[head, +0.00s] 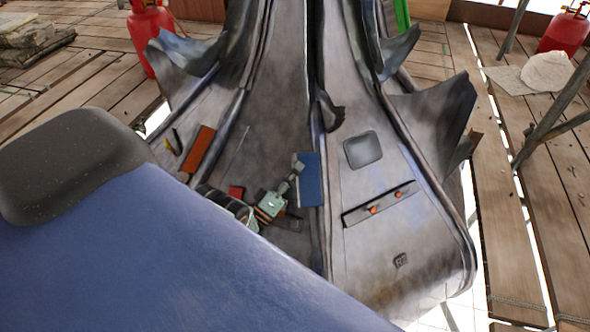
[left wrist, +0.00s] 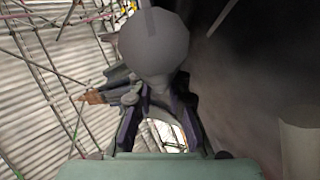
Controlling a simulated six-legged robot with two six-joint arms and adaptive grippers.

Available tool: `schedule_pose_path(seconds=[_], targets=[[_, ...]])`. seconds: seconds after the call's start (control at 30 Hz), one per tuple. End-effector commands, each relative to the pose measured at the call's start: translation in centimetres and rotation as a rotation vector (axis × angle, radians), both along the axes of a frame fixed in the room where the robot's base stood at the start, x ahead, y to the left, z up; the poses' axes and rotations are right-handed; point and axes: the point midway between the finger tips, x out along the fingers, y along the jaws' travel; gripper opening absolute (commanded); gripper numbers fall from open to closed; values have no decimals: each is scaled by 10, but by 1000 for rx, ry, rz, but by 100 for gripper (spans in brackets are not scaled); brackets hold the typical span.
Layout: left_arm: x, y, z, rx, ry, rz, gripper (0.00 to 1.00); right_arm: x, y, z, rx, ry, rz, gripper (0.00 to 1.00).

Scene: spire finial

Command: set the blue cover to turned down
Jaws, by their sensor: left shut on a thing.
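The blue cover (head: 311,182) is a flat upright rectangle on the grey metal spire face in the head view. My left gripper (head: 297,172) reaches up to its left edge from the lower left. In the left wrist view my left gripper (left wrist: 158,90) has its fingers closed at a large grey round knob (left wrist: 153,40), which hides the fingertips. The knob appears to be at the cover's left edge; how it joins the cover is hidden. I cannot tell the cover's tilt. My right gripper is not in view.
To the right are a square grey plate (head: 362,150) and a slotted strip (head: 379,204) with two orange knobs. Curled metal leaves flank the spire. Plank decking (head: 510,230) lies beyond.

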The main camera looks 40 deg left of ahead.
Motion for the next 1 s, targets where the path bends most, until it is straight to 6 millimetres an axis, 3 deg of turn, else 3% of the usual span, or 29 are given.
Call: schedule_pose_path(seconds=[0.27, 0.3, 0.57, 0.87, 1.0], targets=[[1, 2, 0, 0, 0, 5, 0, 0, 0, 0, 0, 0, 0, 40], [1, 2, 0, -1, 0, 4, 16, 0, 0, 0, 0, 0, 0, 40], [1, 2, 0, 0, 1, 0, 38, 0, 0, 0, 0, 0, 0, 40], [1, 2, -1, 0, 1, -1, 39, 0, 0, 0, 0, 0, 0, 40], [-10, 3, -6, 0, 3, -1, 39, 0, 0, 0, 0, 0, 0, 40]])
